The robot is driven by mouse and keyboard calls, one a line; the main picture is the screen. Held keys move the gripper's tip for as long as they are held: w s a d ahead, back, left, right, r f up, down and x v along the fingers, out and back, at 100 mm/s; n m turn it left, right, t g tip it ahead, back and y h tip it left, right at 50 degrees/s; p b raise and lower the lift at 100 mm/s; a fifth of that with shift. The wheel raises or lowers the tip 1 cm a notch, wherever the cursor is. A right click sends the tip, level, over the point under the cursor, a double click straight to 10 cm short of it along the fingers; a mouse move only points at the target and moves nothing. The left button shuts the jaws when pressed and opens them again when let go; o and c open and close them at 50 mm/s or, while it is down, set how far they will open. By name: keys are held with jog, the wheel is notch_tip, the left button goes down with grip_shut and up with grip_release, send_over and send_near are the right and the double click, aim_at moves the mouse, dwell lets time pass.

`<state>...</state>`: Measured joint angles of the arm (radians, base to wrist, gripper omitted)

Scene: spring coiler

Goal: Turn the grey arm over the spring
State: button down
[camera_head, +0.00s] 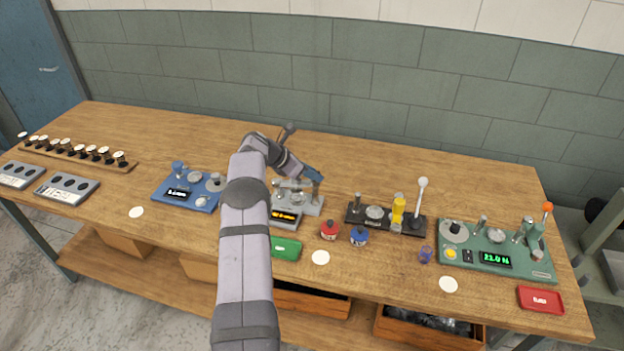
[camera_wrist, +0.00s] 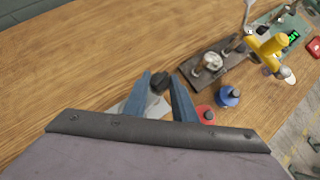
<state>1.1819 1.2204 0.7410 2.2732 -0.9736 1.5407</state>
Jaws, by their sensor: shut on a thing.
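The grey device (camera_head: 312,208) with a lit orange display stands mid-table, partly behind my arm in the head view. Its grey arm (camera_head: 290,184) lies across its top, partly covered by my wrist. My gripper (camera_head: 316,178) is low over the device's right side. In the wrist view, the blue fingers of my gripper (camera_wrist: 161,85) are on either side of a black knob (camera_wrist: 158,82), shut on it. A pale part of the grey device (camera_wrist: 130,105) shows beside the left finger. The spring is too small or hidden to make out.
A black device (camera_head: 385,216) with a yellow post and a white-knobbed lever stands close on the right. Red (camera_head: 329,230) and blue (camera_head: 359,236) pots and a green tray (camera_head: 286,248) lie in front. A blue device (camera_head: 190,188) is left. The table behind is clear.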

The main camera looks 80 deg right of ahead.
dwell(0.5)
jog(key=c, duration=1.5)
grip_release()
jog(key=shift+o, duration=0.2)
jog(key=b+v, duration=0.3)
jog(key=v, duration=0.4)
jog(key=shift+r+b, duration=0.2)
jog(key=shift+b, duration=0.2)
jog(key=shift+c, duration=0.3)
